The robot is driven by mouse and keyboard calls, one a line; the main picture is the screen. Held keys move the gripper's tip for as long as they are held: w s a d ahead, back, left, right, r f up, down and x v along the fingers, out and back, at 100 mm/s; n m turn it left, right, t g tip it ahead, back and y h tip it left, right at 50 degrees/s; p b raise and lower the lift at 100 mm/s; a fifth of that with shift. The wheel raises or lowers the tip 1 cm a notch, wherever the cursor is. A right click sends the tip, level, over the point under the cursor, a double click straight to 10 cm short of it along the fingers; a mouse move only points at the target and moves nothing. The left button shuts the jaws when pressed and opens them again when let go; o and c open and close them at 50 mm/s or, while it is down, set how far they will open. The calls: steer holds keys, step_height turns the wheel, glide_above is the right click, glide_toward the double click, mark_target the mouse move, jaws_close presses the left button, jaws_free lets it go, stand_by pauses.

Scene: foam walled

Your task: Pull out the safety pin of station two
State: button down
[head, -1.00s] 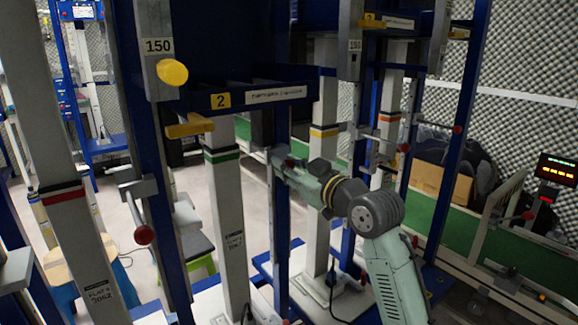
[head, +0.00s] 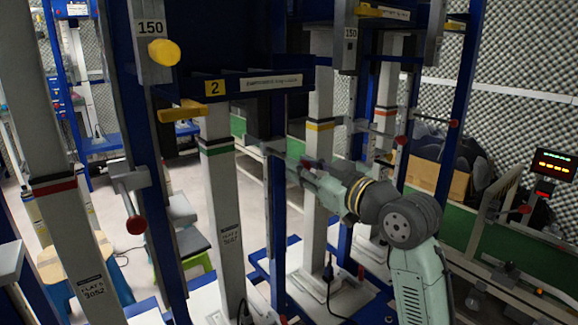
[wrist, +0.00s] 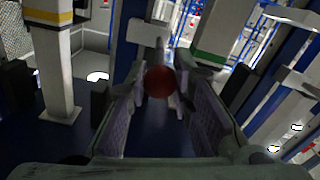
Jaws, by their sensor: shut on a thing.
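Station two carries a yellow "2" label (head: 214,88) on a dark blue crossbeam, above a grey column with a green band (head: 217,147). My gripper (head: 300,164) is at the blue upright (head: 277,215) right of that column. In the wrist view my gripper (wrist: 159,88) is shut around the safety pin's red ball knob (wrist: 159,82), which sits between the pads. A pale shaft runs beyond the knob toward a light grey bracket (wrist: 146,31). I cannot tell how much of the shaft is still in the bracket.
Another red-knobbed pin (head: 137,225) sits on the left blue upright. A yellow-banded column (head: 320,125) stands close behind my gripper. More red knobs (head: 402,139) show further right. A cardboard box (head: 440,178) and a lit display (head: 554,166) are at the right.

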steer(key=shift+v, duration=1.1)
steer(key=shift+f, duration=0.15)
steer(key=c, duration=1.4)
jaws_free()
steer(key=v, duration=1.2)
steer(key=shift+s+d, duration=0.1)
